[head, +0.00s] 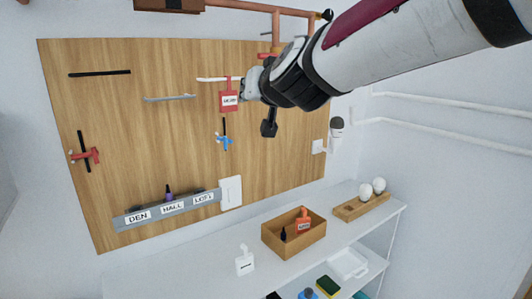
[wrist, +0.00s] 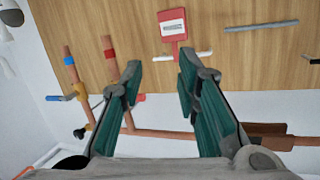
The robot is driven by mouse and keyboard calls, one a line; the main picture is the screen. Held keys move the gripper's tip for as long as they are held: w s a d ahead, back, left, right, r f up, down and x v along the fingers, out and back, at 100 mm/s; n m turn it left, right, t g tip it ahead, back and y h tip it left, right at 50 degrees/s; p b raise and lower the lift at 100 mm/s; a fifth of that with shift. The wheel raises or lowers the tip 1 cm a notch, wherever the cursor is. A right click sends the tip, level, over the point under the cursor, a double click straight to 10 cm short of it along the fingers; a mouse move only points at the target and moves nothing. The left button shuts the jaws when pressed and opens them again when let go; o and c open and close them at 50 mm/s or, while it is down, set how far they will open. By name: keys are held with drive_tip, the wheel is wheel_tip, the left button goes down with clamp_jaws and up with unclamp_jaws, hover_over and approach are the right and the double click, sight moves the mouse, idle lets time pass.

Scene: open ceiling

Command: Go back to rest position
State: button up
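My gripper (wrist: 160,68) is open in the wrist view, with nothing between its two green-padded fingers. Ahead of the fingertips is a red tag (wrist: 173,25) with a white label, at a white peg (wrist: 183,54) on the wooden board. In the head view the red tag (head: 229,101) hangs from the white peg (head: 212,79). My arm reaches in from the upper right, and its end is close to the right of the tag. The fingers are hard to make out in the head view.
The wooden board (head: 130,110) also bears a blue item (head: 224,141), a red item (head: 85,156) and a labelled grey rack (head: 168,208). Copper pipes (head: 276,30) run above. Below, a white shelf holds a wooden box (head: 294,236) and a white bottle (head: 244,262).

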drive_tip(key=s+d+f+g+h, duration=0.1)
drive_tip(key=s+d+f+g, duration=0.2)
drive_tip(key=s+d+f, duration=0.3)
drive_tip(key=s+d+f+m+g+h, duration=0.1)
drive_tip(key=s+d+f, duration=0.5)
drive_tip(key=s, duration=0.9)
drive_tip(key=s+d+f+g+h, duration=0.2)
drive_tip(key=s+d+f+g, duration=0.3)
drive_tip(key=s+d+f, duration=0.2)
drive_tip(key=s+d, duration=0.2)
drive_tip(key=s, duration=0.2)
drive_tip(key=shift+s+d+m+h, duration=0.2)
drive_tip(key=shift+s+m+h, duration=0.1)
drive_tip(key=shift+h, duration=0.1)
